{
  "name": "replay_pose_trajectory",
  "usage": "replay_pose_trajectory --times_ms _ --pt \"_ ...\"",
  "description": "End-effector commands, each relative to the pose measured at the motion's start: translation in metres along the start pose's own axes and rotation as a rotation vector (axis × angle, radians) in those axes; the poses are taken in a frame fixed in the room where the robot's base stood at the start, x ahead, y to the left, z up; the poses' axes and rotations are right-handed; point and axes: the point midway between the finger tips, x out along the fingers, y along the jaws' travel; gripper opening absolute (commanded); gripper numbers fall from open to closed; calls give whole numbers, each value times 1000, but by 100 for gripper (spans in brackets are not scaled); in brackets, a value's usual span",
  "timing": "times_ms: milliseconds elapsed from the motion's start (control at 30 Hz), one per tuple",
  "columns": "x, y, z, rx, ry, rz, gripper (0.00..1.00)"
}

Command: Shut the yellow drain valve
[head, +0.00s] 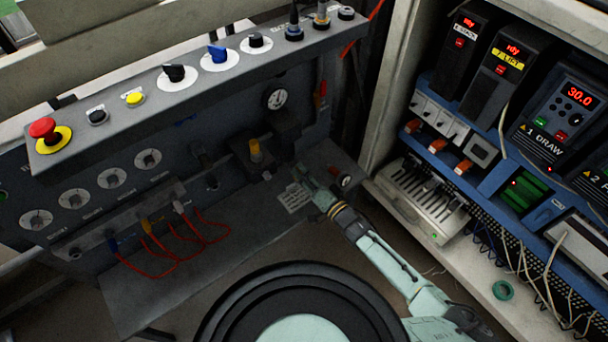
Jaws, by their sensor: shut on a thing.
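A yellow-orange knob (255,150) stands upright on a dark block on the panel in the head view. I cannot tell for sure whether it is the drain valve. A yellow-handled fitting (147,226) sits in a row between a blue one and a white one, with red hoses. My gripper (299,173) is low over the grey shelf, right of the yellow-orange knob and apart from it in the picture. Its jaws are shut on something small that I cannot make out. The fingers hide it.
A small gauge with a red part (345,180) is close to the right of my gripper. A dial gauge (277,98) is above. A red stop button (43,128) is on the upper ledge. An electrical cabinet (392,100) stands right. The shelf's front left (150,290) is clear.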

Motion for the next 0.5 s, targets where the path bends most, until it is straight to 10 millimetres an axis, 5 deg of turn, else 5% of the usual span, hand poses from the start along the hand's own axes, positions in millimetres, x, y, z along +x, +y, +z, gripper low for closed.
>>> replay_pose_trajectory --times_ms 500 --pt "-1 6 2 434 -2 2 0"
